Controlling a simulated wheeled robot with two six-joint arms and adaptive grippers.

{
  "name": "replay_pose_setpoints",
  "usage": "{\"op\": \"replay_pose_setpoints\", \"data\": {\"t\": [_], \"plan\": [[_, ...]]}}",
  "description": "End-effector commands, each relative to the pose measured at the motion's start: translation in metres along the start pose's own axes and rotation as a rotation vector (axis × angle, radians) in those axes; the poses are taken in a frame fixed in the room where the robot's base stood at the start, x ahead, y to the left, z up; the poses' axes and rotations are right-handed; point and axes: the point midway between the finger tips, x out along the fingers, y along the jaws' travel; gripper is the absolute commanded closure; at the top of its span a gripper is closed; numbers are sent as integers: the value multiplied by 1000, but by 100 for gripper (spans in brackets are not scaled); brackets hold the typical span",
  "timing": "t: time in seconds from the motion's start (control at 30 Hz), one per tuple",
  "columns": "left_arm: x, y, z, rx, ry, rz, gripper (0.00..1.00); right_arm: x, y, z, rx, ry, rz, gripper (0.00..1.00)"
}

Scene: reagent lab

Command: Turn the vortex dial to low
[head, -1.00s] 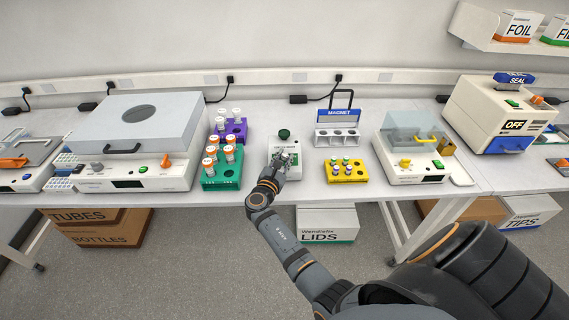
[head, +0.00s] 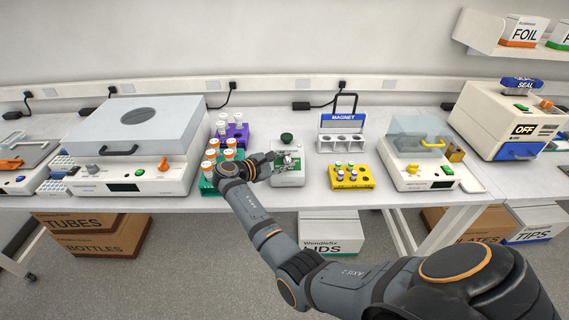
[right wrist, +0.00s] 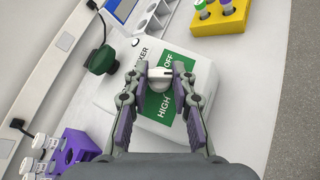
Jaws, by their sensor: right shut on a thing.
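The vortex mixer (head: 291,177) is a small white unit with a dark green cup (head: 286,137) on top, standing mid-bench. In the right wrist view its front (right wrist: 189,130) carries a green label with OFF and HIGH around a white dial (right wrist: 159,80). My right gripper (head: 281,161) reaches the mixer from the left in the head view. In the right wrist view the gripper (right wrist: 159,72) has its two fingers on either side of the dial, shut on it. The dial's lower setting marks are hidden or unreadable. My left gripper is not in view.
A green rack (head: 207,187) with orange-capped tubes is close left of the mixer, behind my right arm. A purple rack (head: 239,133) is behind it. A yellow rack (head: 352,181) and the magnet stand (head: 341,142) are to the right.

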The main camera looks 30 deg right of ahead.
Motion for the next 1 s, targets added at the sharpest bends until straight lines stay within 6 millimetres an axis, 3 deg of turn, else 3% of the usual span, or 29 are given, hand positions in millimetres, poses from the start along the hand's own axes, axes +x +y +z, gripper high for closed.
{"op": "replay_pose_setpoints", "data": {"t": [0.57, 0.6, 0.73, 1.0], "plan": [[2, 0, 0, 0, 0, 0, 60, 0, 0, 0, 19, 0, -24, 100], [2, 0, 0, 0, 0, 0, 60, 0, 0, 0, 19, 0, -24, 71], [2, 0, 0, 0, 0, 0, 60, 0, 0, 0, 18, 0, -23, 54], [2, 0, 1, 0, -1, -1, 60, 0, 0, 0, 18, 0, -23, 52]]}}
